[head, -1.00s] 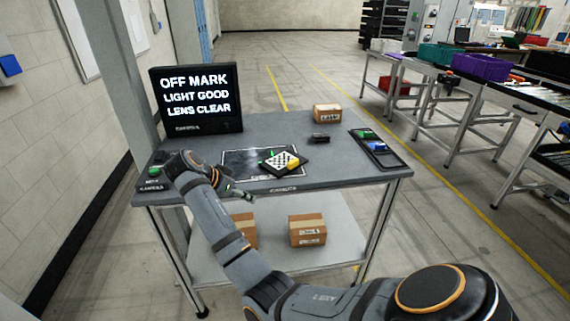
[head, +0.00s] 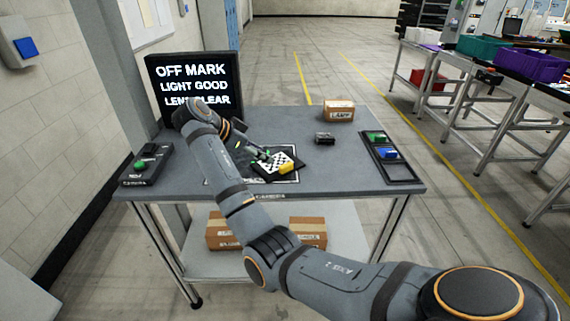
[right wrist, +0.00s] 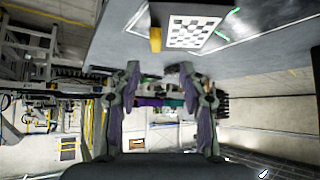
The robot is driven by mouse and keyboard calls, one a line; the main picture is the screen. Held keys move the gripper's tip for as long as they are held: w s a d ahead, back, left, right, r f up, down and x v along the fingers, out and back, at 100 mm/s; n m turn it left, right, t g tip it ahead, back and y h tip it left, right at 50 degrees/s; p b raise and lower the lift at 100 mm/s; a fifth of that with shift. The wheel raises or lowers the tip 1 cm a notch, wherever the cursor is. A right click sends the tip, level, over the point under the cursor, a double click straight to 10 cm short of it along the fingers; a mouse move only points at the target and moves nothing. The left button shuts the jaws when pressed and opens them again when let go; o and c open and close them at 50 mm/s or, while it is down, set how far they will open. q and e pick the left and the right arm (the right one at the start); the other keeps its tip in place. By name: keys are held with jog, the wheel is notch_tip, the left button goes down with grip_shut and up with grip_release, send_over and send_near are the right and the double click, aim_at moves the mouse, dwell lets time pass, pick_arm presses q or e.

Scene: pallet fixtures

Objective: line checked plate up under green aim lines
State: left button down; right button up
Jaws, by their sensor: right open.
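The checked plate (head: 278,162) is a black plate with a black-and-white checkered face and a yellow block (head: 287,168) on one edge. It lies turned at an angle on a dark white-outlined mat (head: 222,178). Green lines show beside it in the right wrist view (right wrist: 222,35), where the plate (right wrist: 192,32) is at the top. My right gripper (head: 252,148) is just to the left of the plate, apart from it. Its fingers (right wrist: 160,75) are spread and empty. My right arm hides part of the mat. My left gripper is out of view.
A screen (head: 194,85) reads "OFF MARK, LIGHT GOOD, LENS CLEAR". A box with a green button (head: 148,165) sits at the table's left. A small black block (head: 325,139), a carton (head: 339,111) and a tray (head: 402,172) with green and blue blocks stand right.

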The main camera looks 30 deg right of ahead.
aim_at(286, 164)
jog(key=f+b, duration=0.1)
jog(key=d+f+b, duration=0.1)
jog(key=shift+d+f+b, duration=0.2)
jog(key=shift+f+b, duration=0.05)
jog(key=shift+b, duration=0.05)
jog(key=shift+d+f, duration=0.35)
jog(key=shift+d, duration=0.2)
jog(key=shift+d+f, duration=0.3)
jog(key=shift+d, duration=0.25)
jog(key=shift+s+d+f, duration=0.1)
jog(key=shift+d, duration=0.3)
jog(key=p+x, duration=0.1)
jog(key=x, duration=0.3)
jog(key=shift+s+d, duration=0.15)
jog(key=shift+d, duration=0.15)
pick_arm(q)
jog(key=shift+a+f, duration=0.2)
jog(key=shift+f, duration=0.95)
pick_arm(e)
jog(key=shift+a, duration=0.15)
jog(key=shift+c, duration=1)
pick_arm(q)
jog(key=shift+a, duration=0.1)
pick_arm(e)
grip_shut()
